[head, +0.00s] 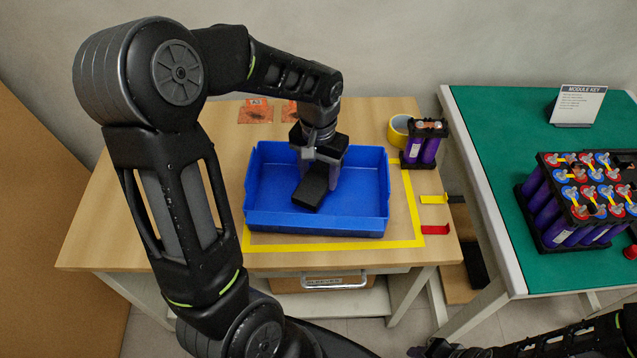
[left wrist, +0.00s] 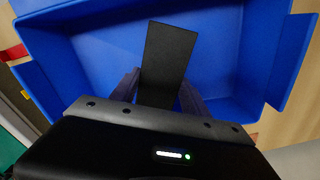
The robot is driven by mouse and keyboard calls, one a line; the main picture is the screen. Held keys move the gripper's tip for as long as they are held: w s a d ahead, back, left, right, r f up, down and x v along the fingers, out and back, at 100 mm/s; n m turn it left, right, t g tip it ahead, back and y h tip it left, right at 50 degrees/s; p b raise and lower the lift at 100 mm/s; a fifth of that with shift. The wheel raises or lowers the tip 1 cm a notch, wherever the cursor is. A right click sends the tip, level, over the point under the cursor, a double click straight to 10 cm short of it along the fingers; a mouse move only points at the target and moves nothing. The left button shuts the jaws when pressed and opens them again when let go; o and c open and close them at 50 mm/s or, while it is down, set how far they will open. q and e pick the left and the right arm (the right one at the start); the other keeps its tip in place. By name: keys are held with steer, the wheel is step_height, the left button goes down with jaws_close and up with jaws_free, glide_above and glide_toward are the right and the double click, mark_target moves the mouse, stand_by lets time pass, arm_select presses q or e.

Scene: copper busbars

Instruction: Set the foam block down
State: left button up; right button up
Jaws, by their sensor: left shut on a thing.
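The foam block (head: 311,190) is a dark, flat, rectangular piece inside the blue tray (head: 262,215). My left gripper (head: 320,171) reaches down into the tray from above and is shut on the block. In the left wrist view the block (left wrist: 168,58) stands out between the two fingers (left wrist: 158,92), over the blue tray floor (left wrist: 110,60). I cannot tell whether the block touches the tray floor. The part of the block between the fingers is partly hidden. My right gripper is not clearly in view; only dark arm parts show at the lower right.
The tray stands on a wooden table (head: 120,225) inside a yellow tape outline (head: 415,210). A tape roll (head: 398,131) and a small purple cell module (head: 423,143) stand to its right. A green-topped table (head: 500,130) at right holds a larger cell module (head: 572,205) and a sign (head: 578,104).

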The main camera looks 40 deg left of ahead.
mark_target(318, 177)
arm_select(q)
steer(key=shift+f, duration=1.9)
steer(key=o, duration=1.3)
steer(key=shift+f, duration=0.1)
step_height(318, 177, up, 12)
steer(key=shift+r+p, duration=0.15)
steer(key=shift+p, duration=0.25)
